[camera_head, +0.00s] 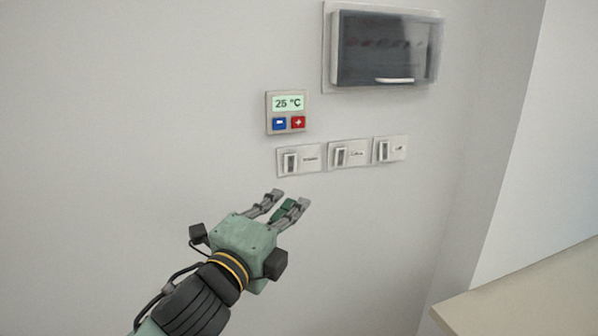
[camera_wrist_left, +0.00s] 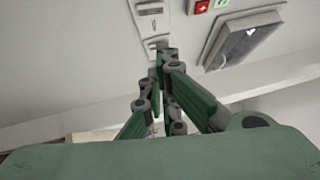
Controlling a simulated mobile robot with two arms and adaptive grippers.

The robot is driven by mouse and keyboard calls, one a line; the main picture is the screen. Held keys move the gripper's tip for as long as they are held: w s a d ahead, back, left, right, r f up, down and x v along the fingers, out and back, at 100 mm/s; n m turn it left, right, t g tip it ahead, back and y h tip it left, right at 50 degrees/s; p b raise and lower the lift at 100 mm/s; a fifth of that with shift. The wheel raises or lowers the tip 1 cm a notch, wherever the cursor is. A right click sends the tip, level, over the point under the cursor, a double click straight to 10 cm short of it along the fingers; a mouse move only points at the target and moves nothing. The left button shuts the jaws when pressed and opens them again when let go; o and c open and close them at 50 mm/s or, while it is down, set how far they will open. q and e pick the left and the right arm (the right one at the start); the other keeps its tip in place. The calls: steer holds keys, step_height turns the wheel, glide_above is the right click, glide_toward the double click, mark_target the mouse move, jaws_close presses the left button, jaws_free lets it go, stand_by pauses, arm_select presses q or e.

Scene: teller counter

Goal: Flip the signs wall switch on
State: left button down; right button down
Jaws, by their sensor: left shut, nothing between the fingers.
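Three white wall switches sit in a row on the wall: a left one (camera_head: 299,160), a middle one (camera_head: 347,154) and a right one (camera_head: 390,149). Each has a rocker on its left and a small label too blurred to read surely, so I cannot tell which is the signs switch. My left gripper (camera_head: 290,200) is shut and empty, below the left switch and apart from it in the head view. In the left wrist view the gripper (camera_wrist_left: 163,55) points towards the row, its tips overlapping the lowest visible switch (camera_wrist_left: 153,42). My right gripper is out of view.
A thermostat (camera_head: 287,103) reading 25 °C, with blue and red buttons, is above the left switch. A wall box with a dark glassy cover (camera_head: 385,50) and a white handle is above right. A beige counter edge (camera_head: 520,298) is at lower right. The wall below the switches is bare.

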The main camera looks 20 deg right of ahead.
mark_target(290, 163)
arm_select(q)
steer(key=shift+w+a+p+x, duration=0.35)
steer(key=shift+p+x, duration=0.25)
steer(key=shift+x, duration=1.35)
steer(key=shift+w+a+p+x, duration=0.3)
steer(key=shift+p+x, duration=0.3)
steer(key=shift+x, duration=1.35)
steer(key=shift+w+a+p+x, duration=0.3)
steer(key=shift+p+x, duration=0.3)
steer(key=shift+x, duration=1.35)
steer(key=shift+s+r, duration=0.1)
steer(key=shift+r, duration=0.1)
steer(key=p, duration=0.3)
steer(key=shift+w+r+n, duration=0.25)
steer(key=shift+w+n, duration=0.05)
steer(key=shift+n, duration=0.1)
